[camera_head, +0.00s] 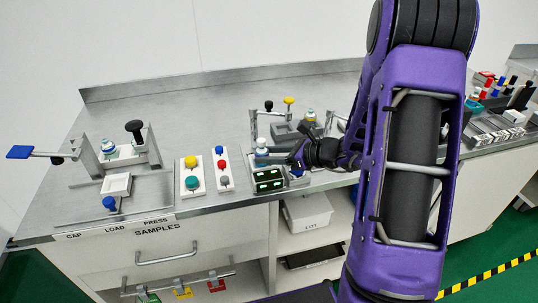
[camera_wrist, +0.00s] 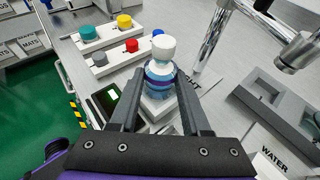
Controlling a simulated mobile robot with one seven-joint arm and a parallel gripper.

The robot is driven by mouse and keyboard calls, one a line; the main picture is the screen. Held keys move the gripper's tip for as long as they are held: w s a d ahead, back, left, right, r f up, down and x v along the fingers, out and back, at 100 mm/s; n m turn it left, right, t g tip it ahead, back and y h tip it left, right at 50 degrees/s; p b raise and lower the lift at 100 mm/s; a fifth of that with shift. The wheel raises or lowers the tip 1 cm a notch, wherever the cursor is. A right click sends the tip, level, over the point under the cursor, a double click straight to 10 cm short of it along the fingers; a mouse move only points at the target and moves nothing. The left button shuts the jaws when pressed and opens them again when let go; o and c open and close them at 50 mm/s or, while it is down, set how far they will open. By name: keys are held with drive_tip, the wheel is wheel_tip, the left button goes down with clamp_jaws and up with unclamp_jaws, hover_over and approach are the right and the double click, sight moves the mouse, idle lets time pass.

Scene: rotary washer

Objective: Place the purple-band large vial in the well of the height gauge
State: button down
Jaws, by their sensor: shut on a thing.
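The purple-band large vial (camera_wrist: 160,78) stands upright between my fingers in the wrist view, with a white cap, a purple band and a bluish body. My gripper (camera_wrist: 158,104) is shut on it. In the head view the vial (camera_head: 262,147) shows at the left of my gripper (camera_head: 276,158), behind the green-lit displays (camera_head: 268,178). A pale block (camera_wrist: 158,106) lies under the vial in the wrist view, likely part of the height gauge. My fingers and the vial hide its well, and I cannot tell whether the vial's base is seated.
A metal post (camera_wrist: 212,40) rises close right of the vial. A grey fixture (camera_wrist: 275,105) and a WATER label lie further right. Button panels (camera_head: 191,175) stand left of my gripper, and a press station (camera_head: 122,160) stands further left. The bench's back left is clear.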

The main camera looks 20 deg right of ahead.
drive_tip(key=shift+f, duration=0.15)
drive_tip(key=shift+c, duration=1.8)
unclamp_jaws()
drive_tip(key=shift+r, duration=0.25)
drive_tip(key=p+v, duration=0.1)
drive_tip(key=v, duration=1.1)
